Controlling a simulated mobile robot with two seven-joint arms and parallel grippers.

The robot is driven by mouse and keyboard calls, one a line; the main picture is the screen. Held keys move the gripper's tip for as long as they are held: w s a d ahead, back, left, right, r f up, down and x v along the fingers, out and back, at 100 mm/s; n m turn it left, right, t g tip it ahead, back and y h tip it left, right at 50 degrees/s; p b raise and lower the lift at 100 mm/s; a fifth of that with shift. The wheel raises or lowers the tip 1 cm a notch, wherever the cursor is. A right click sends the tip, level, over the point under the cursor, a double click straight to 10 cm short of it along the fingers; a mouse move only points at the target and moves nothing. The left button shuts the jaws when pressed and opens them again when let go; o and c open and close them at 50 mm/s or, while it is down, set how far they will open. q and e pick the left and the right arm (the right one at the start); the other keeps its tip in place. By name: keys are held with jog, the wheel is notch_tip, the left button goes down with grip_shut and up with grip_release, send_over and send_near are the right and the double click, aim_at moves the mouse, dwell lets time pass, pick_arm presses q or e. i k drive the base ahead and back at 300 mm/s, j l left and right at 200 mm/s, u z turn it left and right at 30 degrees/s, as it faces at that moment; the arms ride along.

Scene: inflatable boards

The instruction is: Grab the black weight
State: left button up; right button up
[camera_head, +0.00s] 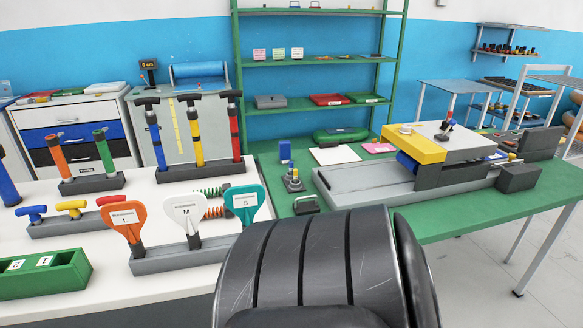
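A small black block with a handle on top (306,204) sits at the near left part of the green table (470,222), close to the white counter. It looks like the black weight, but it is too small to be sure. It stands apart from the grey and yellow machine (415,165) to its right. Neither of my grippers shows in the head view.
A blue and grey fixture (292,180) stands behind the black block. Orange, white and teal paddles (185,213) in a grey stand rise to its left. A green box (45,274) lies at far left. The table's right front part is clear.

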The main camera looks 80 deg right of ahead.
aim_at(310, 206)
jog(key=z, duration=1.75)
